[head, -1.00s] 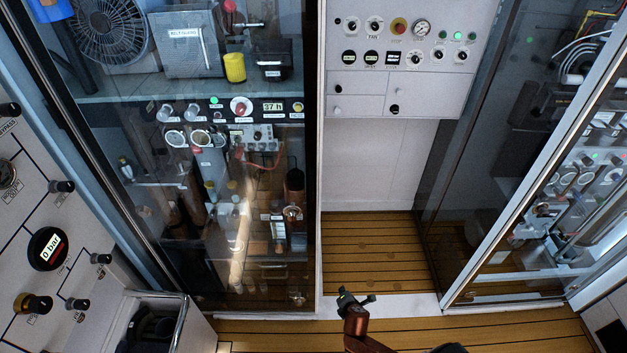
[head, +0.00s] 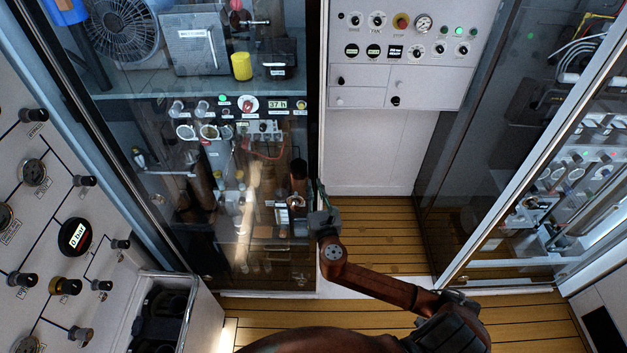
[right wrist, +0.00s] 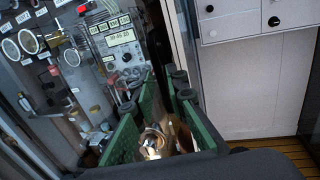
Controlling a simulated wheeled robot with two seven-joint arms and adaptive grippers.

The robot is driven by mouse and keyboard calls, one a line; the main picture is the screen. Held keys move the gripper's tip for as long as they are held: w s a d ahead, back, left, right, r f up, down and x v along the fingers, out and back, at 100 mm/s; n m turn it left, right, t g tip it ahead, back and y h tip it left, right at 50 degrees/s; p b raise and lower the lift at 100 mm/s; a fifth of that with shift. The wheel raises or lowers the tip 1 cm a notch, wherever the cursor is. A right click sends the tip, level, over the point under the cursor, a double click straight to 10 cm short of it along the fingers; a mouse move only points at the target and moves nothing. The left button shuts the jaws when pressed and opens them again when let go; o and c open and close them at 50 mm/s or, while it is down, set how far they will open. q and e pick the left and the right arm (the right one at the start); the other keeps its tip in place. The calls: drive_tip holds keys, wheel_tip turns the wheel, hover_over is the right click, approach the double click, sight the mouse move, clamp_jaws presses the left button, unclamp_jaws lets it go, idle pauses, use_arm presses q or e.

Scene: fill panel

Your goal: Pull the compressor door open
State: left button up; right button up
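The compressor door seems to be the tall glass door (head: 225,235) on the left in the head view, standing shut against its pale frame. Machinery shows behind its glass. My right gripper (head: 322,208) is in front of the door's lower right edge, beside the frame. In the right wrist view, its green fingers (right wrist: 160,97) are apart. A round metal piece (right wrist: 152,142) shows between them; I cannot tell whether it is on the door or behind the glass. I see no clear contact with the door. My left gripper is not in view.
A white control panel (head: 425,85) stands right of the door, with a wooden floor (head: 375,225) below it. Another glass door (head: 510,190) stands at the right. A gauge panel (head: 50,215) and an open dark bin (head: 165,310) are at the lower left.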

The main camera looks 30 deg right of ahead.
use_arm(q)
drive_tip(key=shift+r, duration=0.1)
use_arm(e)
drive_tip(key=shift+x, duration=1.45)
drive_tip(key=shift+c, duration=0.3)
clamp_jaws()
